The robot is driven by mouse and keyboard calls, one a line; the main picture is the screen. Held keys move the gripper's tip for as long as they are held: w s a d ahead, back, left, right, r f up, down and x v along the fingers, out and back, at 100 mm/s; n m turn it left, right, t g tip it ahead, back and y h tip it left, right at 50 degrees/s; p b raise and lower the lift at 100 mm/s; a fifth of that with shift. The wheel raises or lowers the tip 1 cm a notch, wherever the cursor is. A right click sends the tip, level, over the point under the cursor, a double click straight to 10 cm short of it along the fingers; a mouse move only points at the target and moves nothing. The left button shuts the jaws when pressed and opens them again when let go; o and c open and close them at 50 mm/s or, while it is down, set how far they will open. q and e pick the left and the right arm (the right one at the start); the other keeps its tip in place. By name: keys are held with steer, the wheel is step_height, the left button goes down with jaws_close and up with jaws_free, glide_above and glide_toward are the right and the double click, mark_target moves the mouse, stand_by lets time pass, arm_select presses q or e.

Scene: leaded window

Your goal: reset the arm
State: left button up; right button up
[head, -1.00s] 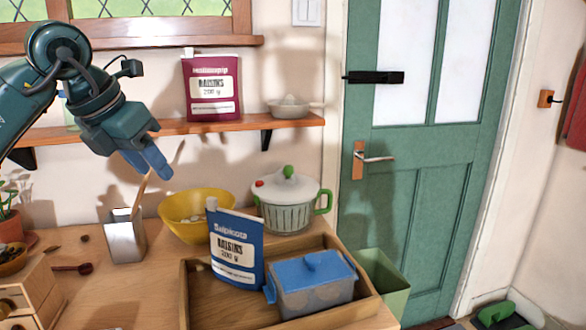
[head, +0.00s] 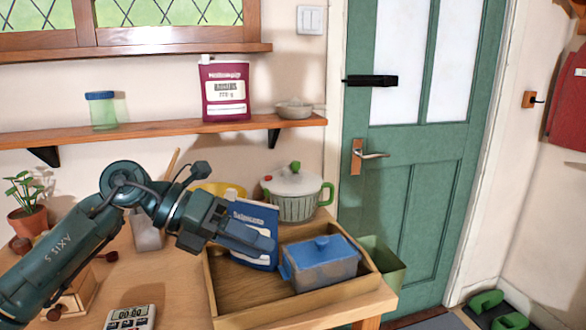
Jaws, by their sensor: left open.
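My left gripper (head: 262,240) is open, with its arm coming in from the lower left. Its fingers are in front of the blue raisins bag (head: 262,218) and cover part of it. I cannot tell whether they touch the bag. The bag stands upright in the wooden tray (head: 232,291), beside a blue lidded box (head: 318,268). My right gripper is not in view.
A yellow bowl (head: 207,188) and a metal holder (head: 148,236) are partly hidden behind my arm. A white pot (head: 293,206) stands behind the tray. A timer (head: 131,317) lies at the front. The shelf (head: 170,130) holds a maroon bag (head: 225,92) and jar (head: 101,110).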

arm_select(q)
steer(key=s+d+n+g+h, duration=0.1)
steer(key=s+d+n+h, duration=0.2)
steer(key=d+h, duration=0.25)
steer(key=a+f+n+t+y+p, duration=0.2)
steer(key=a+f+n+t+y, duration=0.2)
steer(key=f+n+t, duration=0.75)
steer(key=a+f+n+t+y+p, duration=0.2)
steer(key=a+f+n+t+y, duration=0.4)
steer(key=n, duration=1.1)
steer(key=s+a+f+n+g+y, duration=0.3)
steer(key=s+f+n+g, duration=0.3)
steer(key=s+f, duration=0.8)
steer(key=f+n+y, duration=0.1)
steer(key=n, duration=0.2)
steer(key=shift+s+a+f+p, duration=0.2)
steer(key=shift+s+f+p, duration=0.1)
steer(key=shift+f+p, duration=0.05)
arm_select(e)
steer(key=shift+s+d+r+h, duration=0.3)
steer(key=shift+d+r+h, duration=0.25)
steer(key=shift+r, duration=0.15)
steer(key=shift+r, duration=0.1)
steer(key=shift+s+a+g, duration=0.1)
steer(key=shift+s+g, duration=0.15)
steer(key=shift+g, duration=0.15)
